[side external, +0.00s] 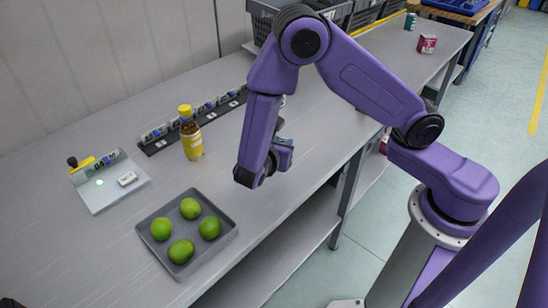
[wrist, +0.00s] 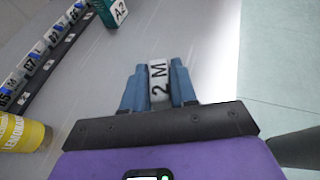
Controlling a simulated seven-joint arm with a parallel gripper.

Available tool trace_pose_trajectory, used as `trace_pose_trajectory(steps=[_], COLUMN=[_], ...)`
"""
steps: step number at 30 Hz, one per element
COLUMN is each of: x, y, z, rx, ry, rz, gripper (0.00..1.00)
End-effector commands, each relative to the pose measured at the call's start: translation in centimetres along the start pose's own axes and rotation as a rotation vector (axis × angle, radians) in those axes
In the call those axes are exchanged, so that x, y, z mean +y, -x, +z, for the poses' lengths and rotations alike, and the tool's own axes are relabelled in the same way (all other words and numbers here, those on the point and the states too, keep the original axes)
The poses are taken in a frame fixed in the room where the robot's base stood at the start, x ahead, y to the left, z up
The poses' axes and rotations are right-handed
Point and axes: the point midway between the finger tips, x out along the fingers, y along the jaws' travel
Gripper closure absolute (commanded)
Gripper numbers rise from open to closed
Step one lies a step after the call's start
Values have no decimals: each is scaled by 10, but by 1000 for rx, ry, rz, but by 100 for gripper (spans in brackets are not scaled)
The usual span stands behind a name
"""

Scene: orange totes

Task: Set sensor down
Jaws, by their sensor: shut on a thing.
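My gripper (wrist: 159,68) shows in the wrist view, with its two blue fingers shut on a small white block marked "2 M" (wrist: 158,84). I take this block to be the sensor. The grey table surface shows around it, and I cannot tell whether it touches the table. In the side view my arm hangs over the table, right of the yellow-capped bottle, and hides the held block.
The yellow bottle (side external: 191,136) stands by a dark rack of labelled pieces (side external: 157,147). A tray of limes (side external: 225,233) lies in front. A scale-like plate (side external: 103,198) is at left. A green "A2" box (wrist: 112,12) stands ahead. The table's edge is at right.

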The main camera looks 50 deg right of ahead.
Motion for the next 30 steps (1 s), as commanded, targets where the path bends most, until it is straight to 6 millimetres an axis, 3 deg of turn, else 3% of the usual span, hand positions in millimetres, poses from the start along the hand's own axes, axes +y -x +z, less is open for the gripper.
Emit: trace_pose_trajectory(steps=[11,18,30], x=[21,19,19], y=[-16,-25,-26], z=[-23,-47,-50], rx=[-1,-1,0], ry=[1,1,0], rz=[-1,0,0], gripper=[100,100,100])
